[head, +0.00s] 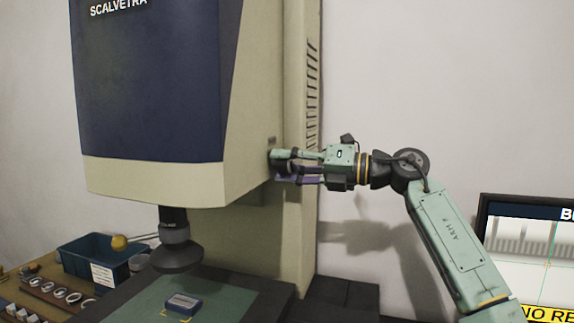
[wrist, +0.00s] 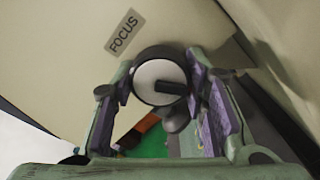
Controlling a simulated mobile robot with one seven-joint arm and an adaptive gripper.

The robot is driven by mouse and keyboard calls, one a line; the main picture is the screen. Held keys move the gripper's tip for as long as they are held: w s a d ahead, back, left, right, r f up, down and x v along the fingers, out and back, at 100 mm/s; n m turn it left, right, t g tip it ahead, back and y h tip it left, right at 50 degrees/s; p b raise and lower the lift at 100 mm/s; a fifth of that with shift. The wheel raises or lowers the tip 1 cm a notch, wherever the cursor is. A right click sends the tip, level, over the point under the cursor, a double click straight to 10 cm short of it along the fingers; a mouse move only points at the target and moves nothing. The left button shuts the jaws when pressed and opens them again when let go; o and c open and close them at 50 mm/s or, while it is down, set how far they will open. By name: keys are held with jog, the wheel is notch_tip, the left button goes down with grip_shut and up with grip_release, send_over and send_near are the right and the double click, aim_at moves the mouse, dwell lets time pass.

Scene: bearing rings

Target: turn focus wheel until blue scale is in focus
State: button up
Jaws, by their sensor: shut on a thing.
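The focus wheel (wrist: 157,77) is a dark-rimmed knob with a pale face and a dark bar, beside a FOCUS label (wrist: 124,33) in the wrist view. My gripper (wrist: 162,90) is shut on the wheel, its purple-padded fingers on either side. In the head view my gripper (head: 287,166) reaches the machine's right side from the right, and the fingers partly hide the wheel. A small blue-grey block (head: 183,302) lies on the stage under the lens. The monitor (head: 530,240) at the right shows pale blurred vertical bars and a yellow banner starting "NO RE", cut off.
The tall cream and navy machine (head: 150,90) fills the left. Its dark lens (head: 176,250) hangs over the green stage (head: 235,300). A blue bin (head: 95,262) and a tray of rings (head: 62,295) stand at the lower left. The wall behind my arm is clear.

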jog(key=shift+n, duration=0.3)
jog(key=n, duration=0.3)
jog(key=shift+n+b, duration=0.3)
jog(key=shift+w+n, duration=0.1)
jog(key=shift+n, duration=2.1)
jog(key=o, duration=1.2)
jog(key=shift+d, duration=0.1)
jog(key=v, duration=1.2)
